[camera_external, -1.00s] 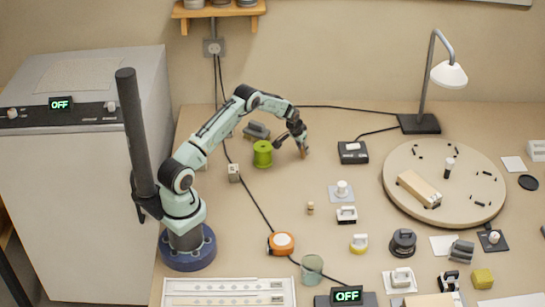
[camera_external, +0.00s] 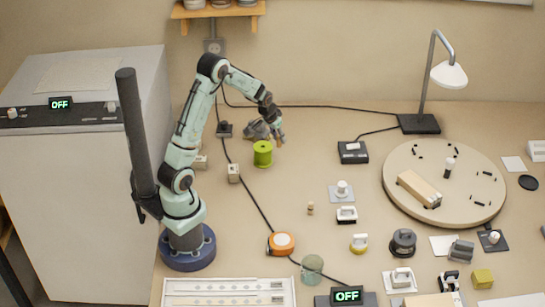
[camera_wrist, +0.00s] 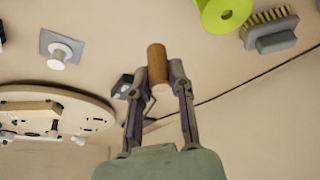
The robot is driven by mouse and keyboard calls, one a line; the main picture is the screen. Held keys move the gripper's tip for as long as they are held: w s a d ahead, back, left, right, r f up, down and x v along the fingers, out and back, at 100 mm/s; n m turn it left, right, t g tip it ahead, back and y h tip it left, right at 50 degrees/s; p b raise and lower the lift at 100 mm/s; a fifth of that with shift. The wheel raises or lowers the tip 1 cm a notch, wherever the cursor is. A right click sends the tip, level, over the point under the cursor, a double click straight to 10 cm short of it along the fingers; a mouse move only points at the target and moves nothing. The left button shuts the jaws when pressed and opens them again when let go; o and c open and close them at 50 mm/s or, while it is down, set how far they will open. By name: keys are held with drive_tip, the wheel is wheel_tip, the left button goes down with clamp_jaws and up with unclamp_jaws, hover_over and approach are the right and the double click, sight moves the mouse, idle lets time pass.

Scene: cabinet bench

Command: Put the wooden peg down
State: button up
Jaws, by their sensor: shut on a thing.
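The wooden peg (camera_wrist: 157,62) is a brown cylinder held between the fingertips of my gripper (camera_wrist: 159,76) in the wrist view. My gripper is shut on it, and the peg's upper end sticks out past the fingertips. In the external view my gripper (camera_external: 277,131) is near the back of the bench, just right of the grey brush and behind the green spool. The peg is too small there to make out clearly. I cannot tell its exact height above the bench, but it appears to be in the air.
The green spool (camera_external: 263,154) and grey brush (camera_external: 256,130) are close to my gripper. A black switch box (camera_external: 352,152), a round wooden board (camera_external: 400,208) and a lamp (camera_external: 419,124) stand to the right. A cable crosses the bench. Bare bench lies right of the spool.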

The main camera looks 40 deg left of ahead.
drive_tip(key=s+d+n+y, duration=0.1)
drive_tip(key=s+d+n, duration=0.1)
drive_tip(key=s+d, duration=0.6)
drive_tip(key=shift+m, duration=0.4)
drive_tip(key=w+f, duration=0.6)
drive_tip(key=w, duration=0.1)
drive_tip(key=w+d+f, duration=0.1)
drive_tip(key=w+f, duration=0.1)
drive_tip(key=w, duration=0.2)
drive_tip(key=shift+f, duration=0.4)
drive_tip(key=shift+w+f, duration=0.15)
drive_tip(key=shift+f, duration=0.1)
drive_tip(key=shift+w+f, duration=0.2)
drive_tip(key=shift+f, duration=1.5)
drive_tip(key=o, duration=0.7)
drive_tip(key=shift+f, duration=0.15)
